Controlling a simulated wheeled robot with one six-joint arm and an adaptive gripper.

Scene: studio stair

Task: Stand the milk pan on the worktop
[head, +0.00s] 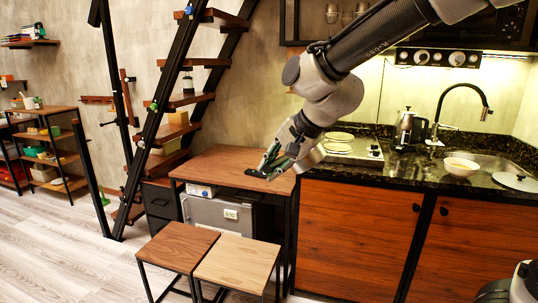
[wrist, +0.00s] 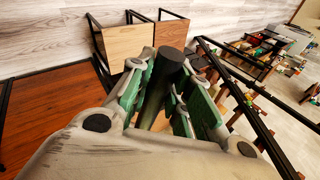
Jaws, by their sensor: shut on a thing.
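My gripper (head: 274,163) is shut on a dark, round-ended handle, which shows between the green-padded fingers in the wrist view (wrist: 172,62). In the head view a grey metal shape (head: 313,157), which looks like the milk pan (head: 313,157), shows just right of the fingers, partly hidden by my gripper.
A hob (head: 350,150), a kettle (head: 408,128), a white bowl (head: 461,166), a tap (head: 457,100) and a sink (head: 490,165) line the worktop. The wooden table (head: 215,165) has a bare top. Two stools (head: 238,262) stand before it. Stairs (head: 190,100) rise at left.

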